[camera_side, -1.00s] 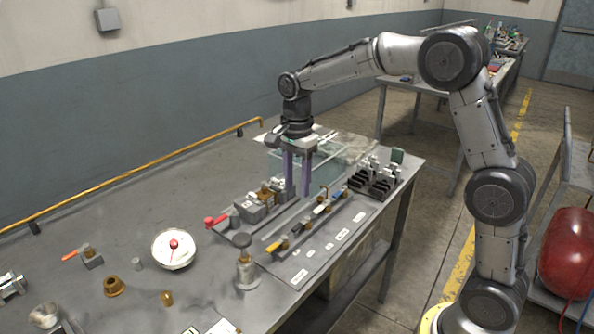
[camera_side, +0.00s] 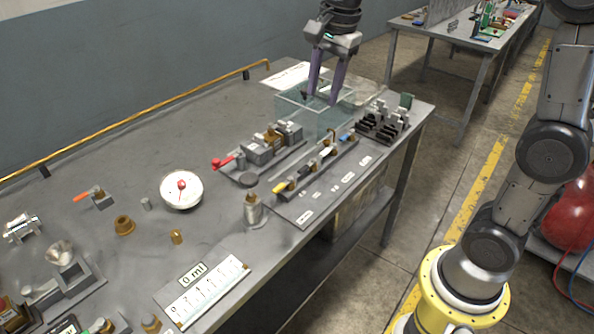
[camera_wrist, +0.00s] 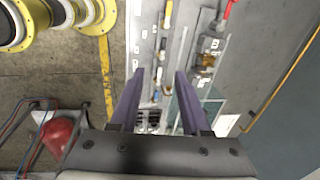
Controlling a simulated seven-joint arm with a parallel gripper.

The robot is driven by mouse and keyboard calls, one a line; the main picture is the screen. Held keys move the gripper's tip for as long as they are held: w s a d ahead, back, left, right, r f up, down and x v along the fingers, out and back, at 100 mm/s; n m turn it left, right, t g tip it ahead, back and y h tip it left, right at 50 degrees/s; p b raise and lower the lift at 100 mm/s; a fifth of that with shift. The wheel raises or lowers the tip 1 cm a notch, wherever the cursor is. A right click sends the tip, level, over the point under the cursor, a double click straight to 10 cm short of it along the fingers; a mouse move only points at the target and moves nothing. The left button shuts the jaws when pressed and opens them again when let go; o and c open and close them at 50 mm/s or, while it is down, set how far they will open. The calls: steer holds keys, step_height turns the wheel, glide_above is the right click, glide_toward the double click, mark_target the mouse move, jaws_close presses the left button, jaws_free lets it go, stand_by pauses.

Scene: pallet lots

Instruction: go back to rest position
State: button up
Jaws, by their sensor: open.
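My gripper (camera_side: 326,88) has two purple fingers spread apart with nothing between them. In the side view it hangs over the far end of the workbench (camera_side: 130,165), in front of or above a clear glass-like box (camera_side: 296,110); the exact height is hard to tell. In the wrist view my gripper (camera_wrist: 168,76) points down, its fingers apart, with the bench and its fixtures well below.
Below are a valve block with a red handle (camera_side: 222,163), a rack of coloured-handled tools (camera_side: 318,165), a black holder (camera_side: 385,122) and a white gauge (camera_side: 181,190). A yellow pipe (camera_side: 140,122) runs along the wall. The bench's back middle is clear.

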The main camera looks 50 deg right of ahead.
steer(key=s+r+n+t, duration=0.1)
steer(key=s+r+n, duration=0.15)
steer(key=s, duration=0.45)
steer(key=s+a+f+n+t, duration=0.1)
steer(key=s+f+n, duration=0.3)
steer(key=s+n, duration=0.3)
steer(key=s+f+n+t, duration=0.1)
steer(key=s+f+n, duration=0.3)
steer(key=s+n, duration=0.3)
steer(key=shift+a+f+n+t, duration=0.15)
steer(key=shift+a+n+t, duration=0.2)
steer(key=shift+n, duration=0.2)
